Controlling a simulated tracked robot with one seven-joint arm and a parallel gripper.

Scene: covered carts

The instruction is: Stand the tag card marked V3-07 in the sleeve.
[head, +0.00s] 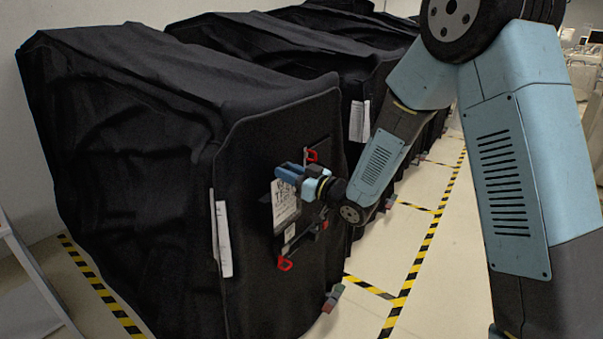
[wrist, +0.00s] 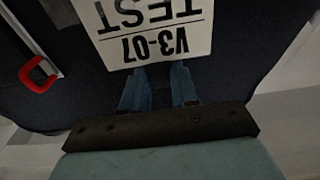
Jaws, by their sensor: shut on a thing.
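The white tag card (head: 283,203) is in front of the covered cart's dark end panel. In the wrist view the card (wrist: 158,40) shows upside down and reads TEST and V3-07. My gripper (head: 288,173) is shut on the edge of the card nearest its fingers, with blue fingers on it. A dark holder (head: 308,238), which looks like the sleeve, sits on the panel beside and below the card. Its opening is not clear, and I cannot tell whether the card touches it.
Red clips (head: 285,264) and (head: 311,155) sit below and above the holder; one red clip (wrist: 38,75) shows in the wrist view. White papers (head: 222,238) hang on the cart's black cover (head: 120,150). More covered carts stand behind. Striped floor tape (head: 430,240) marks clear floor at right.

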